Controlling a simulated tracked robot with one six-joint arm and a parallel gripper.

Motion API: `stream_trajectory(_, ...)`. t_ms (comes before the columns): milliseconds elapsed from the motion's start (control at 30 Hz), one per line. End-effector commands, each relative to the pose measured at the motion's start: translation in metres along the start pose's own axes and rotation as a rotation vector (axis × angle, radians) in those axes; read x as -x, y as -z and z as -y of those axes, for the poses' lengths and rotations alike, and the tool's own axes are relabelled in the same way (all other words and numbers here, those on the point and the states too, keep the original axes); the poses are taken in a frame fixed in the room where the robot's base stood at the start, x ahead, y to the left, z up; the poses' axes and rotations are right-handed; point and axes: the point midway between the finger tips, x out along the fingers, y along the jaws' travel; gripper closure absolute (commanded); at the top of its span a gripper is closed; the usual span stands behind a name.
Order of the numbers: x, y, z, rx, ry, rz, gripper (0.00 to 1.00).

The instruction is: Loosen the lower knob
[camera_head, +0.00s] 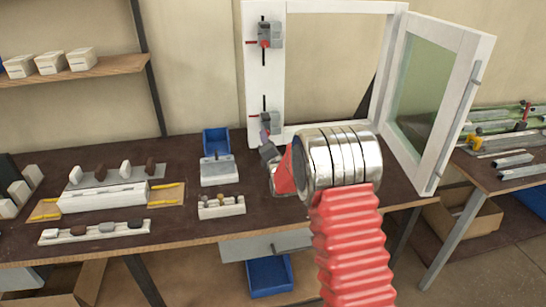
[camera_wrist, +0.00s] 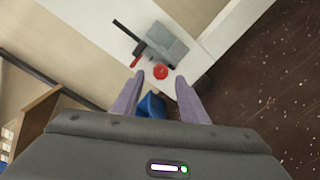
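A white frame (camera_head: 265,75) stands on the bench with an upper clamp (camera_head: 270,35) and a lower clamp (camera_head: 268,118) on its left post. Each has a grey block, a black bar and red parts. In the wrist view the near clamp's grey block (camera_wrist: 168,42) and round red knob (camera_wrist: 160,71) show. My gripper (camera_wrist: 160,78) is open, its purple fingers apart. The knob appears between the fingertips in the picture; I cannot tell whether it is between them in depth. In the head view my gripper (camera_head: 265,140) is just below the lower clamp, partly hiding its bottom; the knob is not clear there.
An open glazed window sash (camera_head: 432,95) hangs at the right of the frame. A blue bin (camera_head: 216,140), a grey-white block (camera_head: 218,170) and a small holder (camera_head: 221,207) stand left of my arm. Profile pieces (camera_head: 104,196) lie farther left. A second bench (camera_head: 500,165) is at right.

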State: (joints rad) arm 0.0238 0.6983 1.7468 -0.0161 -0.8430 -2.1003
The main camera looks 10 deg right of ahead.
Motion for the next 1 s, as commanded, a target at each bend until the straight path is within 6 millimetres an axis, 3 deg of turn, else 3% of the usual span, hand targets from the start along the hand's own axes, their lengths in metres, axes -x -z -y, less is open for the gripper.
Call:
stream_trajectory(700, 0.095, 0.001, 0.0, 0.001, 0.0, -0.001, 0.61)
stream_trajectory(1000, 0.108, 0.001, 0.0, 0.001, -0.001, -0.001, 0.61)
